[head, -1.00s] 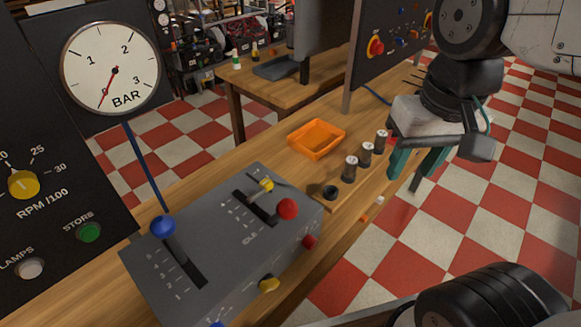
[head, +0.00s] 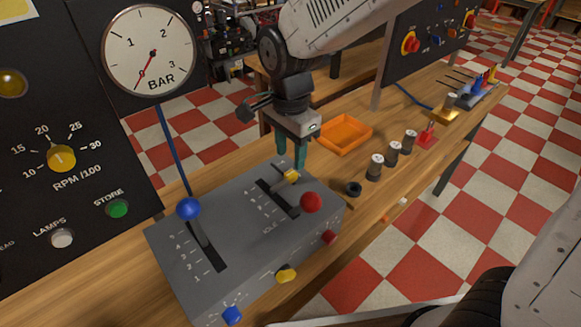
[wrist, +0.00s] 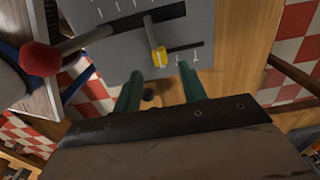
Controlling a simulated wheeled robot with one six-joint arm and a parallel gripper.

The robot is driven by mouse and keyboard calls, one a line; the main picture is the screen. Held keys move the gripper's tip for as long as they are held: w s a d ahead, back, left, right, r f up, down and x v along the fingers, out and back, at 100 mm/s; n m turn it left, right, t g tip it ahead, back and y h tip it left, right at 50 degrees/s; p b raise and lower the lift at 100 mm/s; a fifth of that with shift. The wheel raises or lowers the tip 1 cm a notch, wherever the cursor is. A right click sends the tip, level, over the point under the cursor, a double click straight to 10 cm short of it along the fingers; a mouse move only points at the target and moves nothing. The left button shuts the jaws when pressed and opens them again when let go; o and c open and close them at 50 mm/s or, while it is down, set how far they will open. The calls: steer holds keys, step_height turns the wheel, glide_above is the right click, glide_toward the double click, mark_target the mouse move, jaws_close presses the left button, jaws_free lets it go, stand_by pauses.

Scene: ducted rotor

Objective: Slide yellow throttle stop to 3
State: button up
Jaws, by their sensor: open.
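The yellow throttle stop (head: 291,176) sits at the far end of the throttle slot on the grey console (head: 185,277); its exact scale number is too small to read. The throttle lever with a red knob (head: 311,202) leans over the same slot. My gripper (head: 290,166) is open and empty, its teal fingers pointing down just behind the stop. In the wrist view the yellow stop (wrist: 160,57) lies just past the fingertips, roughly midway between them, and my gripper (wrist: 162,80) shows a clear gap. The red knob (wrist: 40,58) is at the left there.
A blue-knobbed lever (head: 187,208) stands in the other slot. An orange tray (head: 344,134), several dark cylinders (head: 376,167) and a black ring (head: 352,188) lie to the right on the bench. Yellow (head: 286,274) and blue (head: 232,314) knobs are on the console's front.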

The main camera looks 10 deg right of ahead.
mark_target(291, 173)
step_height(291, 173, down, 5)
steer(key=shift+f, duration=0.1)
stand_by(0.3)
jaws_close()
steer(key=shift+w+a, duration=0.4)
steer(key=shift+w, duration=0.2)
steer(key=shift+w+a, duration=0.35)
steer(key=shift+w, duration=0.25)
steer(key=shift+s, duration=0.1)
jaws_free()
